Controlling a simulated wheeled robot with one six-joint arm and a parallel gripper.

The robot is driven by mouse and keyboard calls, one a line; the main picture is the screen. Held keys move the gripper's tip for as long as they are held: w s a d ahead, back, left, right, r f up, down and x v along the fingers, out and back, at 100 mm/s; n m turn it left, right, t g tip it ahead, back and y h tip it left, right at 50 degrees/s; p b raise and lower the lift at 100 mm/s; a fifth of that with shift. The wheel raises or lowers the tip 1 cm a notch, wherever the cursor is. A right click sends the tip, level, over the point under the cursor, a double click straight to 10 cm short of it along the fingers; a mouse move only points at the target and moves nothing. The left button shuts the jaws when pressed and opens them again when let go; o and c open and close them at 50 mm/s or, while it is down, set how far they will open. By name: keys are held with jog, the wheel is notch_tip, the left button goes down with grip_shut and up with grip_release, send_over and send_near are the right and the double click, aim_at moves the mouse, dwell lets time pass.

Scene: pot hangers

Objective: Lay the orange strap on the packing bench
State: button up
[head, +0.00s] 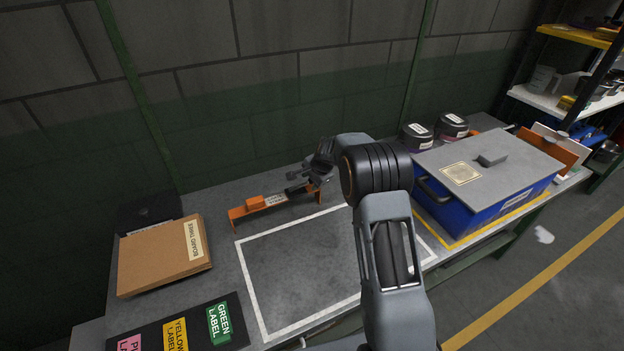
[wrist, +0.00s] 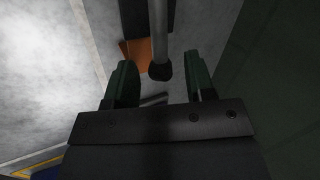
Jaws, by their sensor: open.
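The packing bench (head: 215,187) runs along the wall, with a white-outlined rectangle on its top. A long orange piece (head: 275,201) with a raised block and a pale label stands behind this outline; I cannot tell whether it is the orange strap. My gripper (head: 308,183) is over the right end of this piece, partly hidden by my arm. In the wrist view my gripper (wrist: 161,85) has its green fingers apart. A grey rod with a dark tip (wrist: 160,70) shows between them, and an orange patch (wrist: 135,52) lies beyond. No clear strap shows.
Brown folders (head: 160,258) and a board of coloured labels (head: 178,335) are at left. A blue bin (head: 475,212) with a grey lid and two dark jars (head: 415,138) are at right. The white-outlined area (head: 300,265) is clear.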

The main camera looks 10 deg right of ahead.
jog(key=shift+f, duration=0.15)
grip_shut()
dwell(0.4)
